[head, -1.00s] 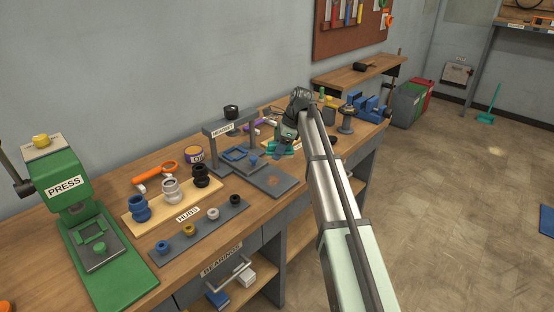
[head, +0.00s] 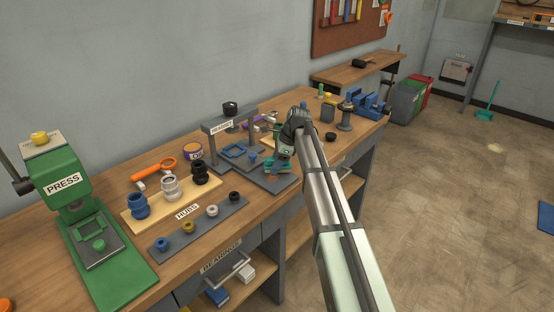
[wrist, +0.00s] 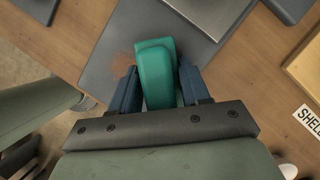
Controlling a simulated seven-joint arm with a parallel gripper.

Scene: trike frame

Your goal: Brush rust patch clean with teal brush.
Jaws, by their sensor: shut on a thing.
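My gripper (head: 279,163) is shut on the teal brush (wrist: 155,78), which sits between its two blue-grey fingers in the wrist view. In the head view the brush (head: 272,168) is low over the grey plate (head: 284,186) at the front of the bench. The rust patch (wrist: 121,66) is a faint brown smear on the plate, just left of the brush in the wrist view. The brush and left finger cover part of it. I cannot tell whether the brush touches the plate. In the head view the patch is hidden behind my gripper.
Hubs on a wooden board (head: 156,216) and a green press (head: 80,215) are further left. A blue vise (head: 372,104) is at the right end. Open floor lies right of the bench.

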